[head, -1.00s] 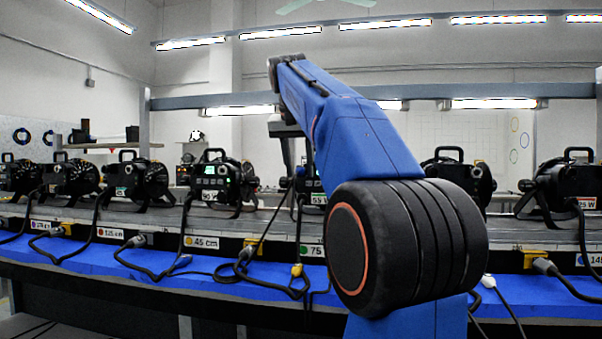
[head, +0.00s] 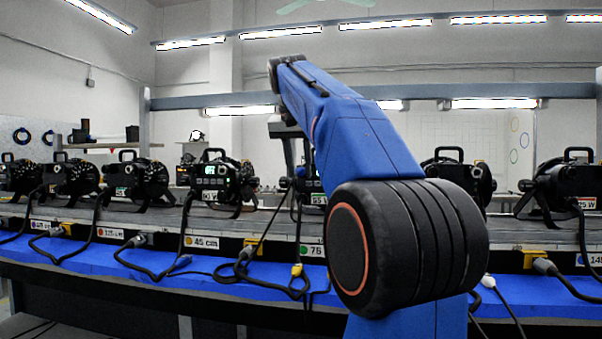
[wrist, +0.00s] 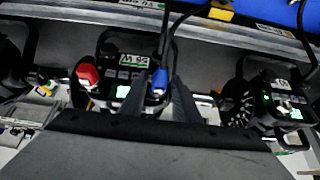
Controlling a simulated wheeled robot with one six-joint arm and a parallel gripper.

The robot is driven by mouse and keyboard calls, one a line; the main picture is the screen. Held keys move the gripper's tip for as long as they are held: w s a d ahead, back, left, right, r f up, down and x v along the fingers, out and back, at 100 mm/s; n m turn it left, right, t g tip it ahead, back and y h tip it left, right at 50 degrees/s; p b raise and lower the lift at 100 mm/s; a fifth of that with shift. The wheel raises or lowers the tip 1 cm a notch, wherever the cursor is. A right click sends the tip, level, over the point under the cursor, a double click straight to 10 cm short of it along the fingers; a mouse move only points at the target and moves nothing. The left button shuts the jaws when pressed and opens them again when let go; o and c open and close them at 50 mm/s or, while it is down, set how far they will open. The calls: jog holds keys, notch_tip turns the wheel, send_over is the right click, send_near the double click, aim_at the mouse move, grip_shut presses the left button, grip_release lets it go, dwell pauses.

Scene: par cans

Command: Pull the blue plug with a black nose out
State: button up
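The blue plug (wrist: 159,82) shows in the wrist view at the back of the middle par can (wrist: 125,68), with a black cable rising from it. My gripper (wrist: 160,88) reaches in from below, one dark finger on each side of the plug. The fingers look apart, with a narrow gap beside the plug; contact is not clear. The plug's nose is hidden. In the head view my blue arm covers the gripper and most of this can.
A red connector (wrist: 87,75) sits left of the plug on the same can. Another par can (wrist: 275,100) stands to the right. In the head view several cans line the grey shelf, with cables hanging over a blue ledge (head: 90,262). A yellow tag (wrist: 220,14) lies beyond.

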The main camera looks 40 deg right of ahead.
grip_shut()
jog(key=shift+s+a, duration=0.7)
jog(key=shift+a, duration=0.2)
jog(key=shift+s+a, duration=0.7)
jog(key=shift+a, duration=0.2)
dwell(1.0)
